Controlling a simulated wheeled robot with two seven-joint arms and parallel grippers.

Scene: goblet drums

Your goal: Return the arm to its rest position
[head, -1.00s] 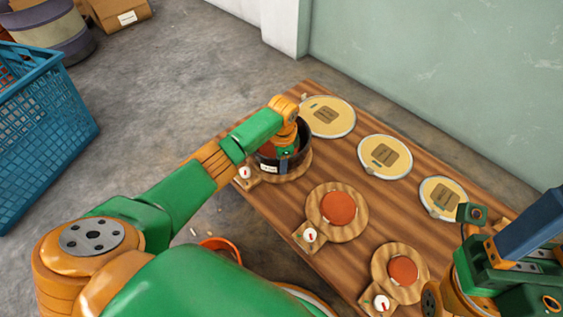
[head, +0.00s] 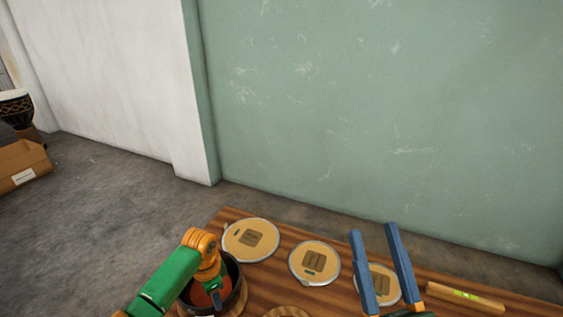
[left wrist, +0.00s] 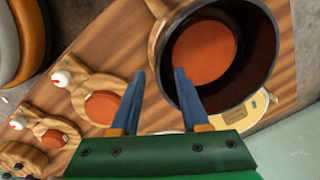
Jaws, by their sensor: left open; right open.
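A round drum shell (head: 237,288), dark inside with an orange-red bottom, stands on the wooden table (head: 230,216). My left gripper (head: 213,292) is over its near side. In the left wrist view the shell (left wrist: 265,50) is large at the top, and my left gripper (left wrist: 159,72) is open and empty. One blue finger overlaps the shell's opening and the other shows outside its wall; contact cannot be told. My right gripper (head: 373,229) is open and empty, its blue fingers pointing up in front of a round disc (head: 384,291). My left arm is partly cut off.
Two more cream discs with pale rims, a left one (head: 267,230) and a middle one (head: 306,281), lie on the table. A wooden bar (head: 465,297) lies at right. A green wall (head: 380,100) stands behind. A cardboard box (head: 25,165) is far left; floor between is clear.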

